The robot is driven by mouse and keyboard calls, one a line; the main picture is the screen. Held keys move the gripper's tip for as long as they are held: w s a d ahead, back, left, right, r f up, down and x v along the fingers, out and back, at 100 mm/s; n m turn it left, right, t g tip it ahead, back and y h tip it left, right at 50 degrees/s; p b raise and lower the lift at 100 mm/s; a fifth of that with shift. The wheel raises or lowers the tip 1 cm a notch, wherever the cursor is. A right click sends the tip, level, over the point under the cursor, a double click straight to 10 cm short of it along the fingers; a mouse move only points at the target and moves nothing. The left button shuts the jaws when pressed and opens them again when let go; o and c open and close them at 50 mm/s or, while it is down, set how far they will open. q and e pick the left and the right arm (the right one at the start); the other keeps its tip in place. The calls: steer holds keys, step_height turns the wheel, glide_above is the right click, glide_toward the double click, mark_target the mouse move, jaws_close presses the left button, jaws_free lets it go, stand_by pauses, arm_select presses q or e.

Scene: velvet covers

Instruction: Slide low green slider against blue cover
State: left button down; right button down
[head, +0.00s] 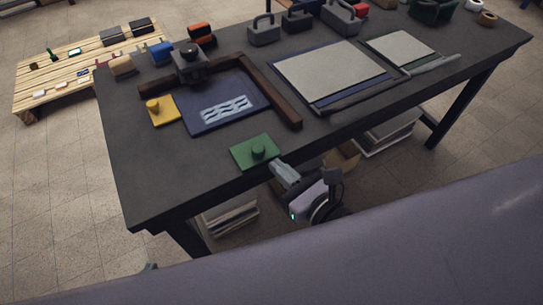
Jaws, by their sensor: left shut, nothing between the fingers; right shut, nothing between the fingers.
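The low green slider (243,155) is a flat green plate with a round knob, lying near the front edge of the table. The blue cover (197,120) is a dark blue panel with a pale wavy pattern, lying behind and left of the green slider. A gap of bare table separates them. My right gripper (281,169) is shut and empty at the table's front edge, close to the green slider's right corner; I cannot tell whether they touch. Only a small tip of what looks like my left gripper (150,266) shows at the lower left, away from the sliders.
A yellow slider (164,117) lies at the blue cover's left side. A brown bar frame (277,102) borders the cover's back and right. A dark knobbed block (191,64) stands behind. Grey panels (330,75) lie to the right. The table's front left (160,180) is clear.

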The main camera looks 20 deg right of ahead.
mark_target(262, 153)
steer(key=shift+x, duration=1.65)
steer(key=shift+w, duration=0.1)
steer(key=shift+w+a+r+p, duration=0.1)
steer(key=shift+w+p, duration=0.15)
steer(key=shift+p, duration=0.05)
steer(key=x, duration=0.5)
steer(key=d+r+x, duration=0.1)
steer(key=x, duration=0.1)
steer(key=shift+w+a+f+p, duration=0.1)
steer(key=shift+w+p, duration=0.3)
steer(key=shift+w, duration=0.15)
